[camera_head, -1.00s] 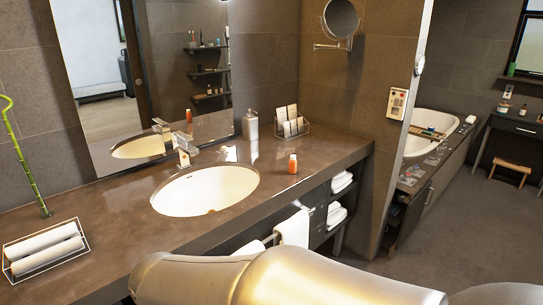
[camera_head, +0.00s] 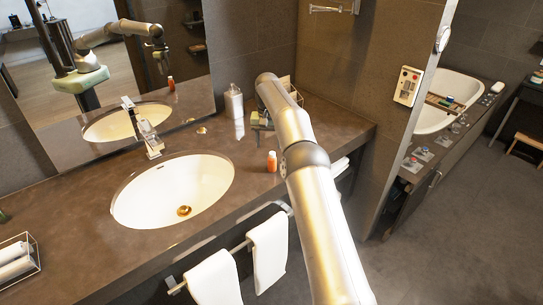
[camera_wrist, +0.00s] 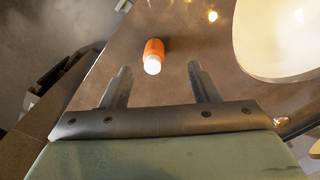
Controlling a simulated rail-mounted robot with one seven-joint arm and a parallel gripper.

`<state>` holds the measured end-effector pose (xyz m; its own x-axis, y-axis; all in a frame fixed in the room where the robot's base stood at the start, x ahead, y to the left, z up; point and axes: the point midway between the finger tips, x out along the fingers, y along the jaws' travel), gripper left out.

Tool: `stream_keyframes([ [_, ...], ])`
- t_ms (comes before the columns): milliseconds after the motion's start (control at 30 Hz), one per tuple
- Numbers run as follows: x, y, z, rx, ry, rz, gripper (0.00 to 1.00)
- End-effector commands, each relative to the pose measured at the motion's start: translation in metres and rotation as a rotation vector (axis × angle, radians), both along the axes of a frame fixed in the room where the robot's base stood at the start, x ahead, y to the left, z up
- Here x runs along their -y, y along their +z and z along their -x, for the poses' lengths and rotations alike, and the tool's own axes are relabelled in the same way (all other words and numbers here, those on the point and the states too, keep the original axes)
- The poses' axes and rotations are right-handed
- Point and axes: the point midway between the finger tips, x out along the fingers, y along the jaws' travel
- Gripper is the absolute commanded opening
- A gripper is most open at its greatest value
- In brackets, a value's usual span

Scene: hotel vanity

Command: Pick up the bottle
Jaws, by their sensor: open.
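A small orange bottle with a white cap (camera_head: 272,161) stands upright on the brown counter, right of the sink. In the wrist view the orange bottle (camera_wrist: 154,45) is seen from above, cap toward me, just beyond the fingertips and within the gap between them. My gripper (camera_wrist: 159,70) is open and empty, with one finger to each side of the bottle's line. In the head view my gripper (camera_head: 260,125) is partly hidden by my arm, over the counter behind the bottle. I see no contact with the bottle.
The white sink (camera_head: 170,190) with its faucet (camera_head: 148,135) lies left of the bottle. A soap dispenser (camera_head: 234,103) stands behind, and a wire card holder (camera_head: 292,92) is partly hidden by my arm. Towels (camera_head: 268,250) hang at the counter front. The counter around the bottle is clear.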

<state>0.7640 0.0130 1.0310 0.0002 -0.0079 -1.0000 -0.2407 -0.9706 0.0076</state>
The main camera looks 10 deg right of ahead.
Motion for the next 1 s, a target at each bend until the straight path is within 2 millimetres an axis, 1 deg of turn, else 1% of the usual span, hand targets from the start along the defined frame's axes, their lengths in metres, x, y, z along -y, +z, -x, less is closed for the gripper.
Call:
stream_keyframes([
  [33,0.004,-0.006,-0.006,-0.002,-0.02,-0.004,0.55],
  [100,0.009,-0.015,-0.01,-0.002,-0.042,-0.007,0.55],
  [233,0.013,-0.026,-0.012,-0.003,-0.06,-0.008,0.55],
  [533,0.014,-0.06,-0.012,-0.003,-0.062,-0.007,0.55],
  [733,0.013,-0.088,-0.012,-0.004,-0.061,-0.008,0.55],
  [833,0.013,-0.096,-0.012,-0.003,-0.061,-0.008,0.55],
  [1000,0.013,-0.098,-0.012,-0.001,-0.061,-0.008,0.55],
])
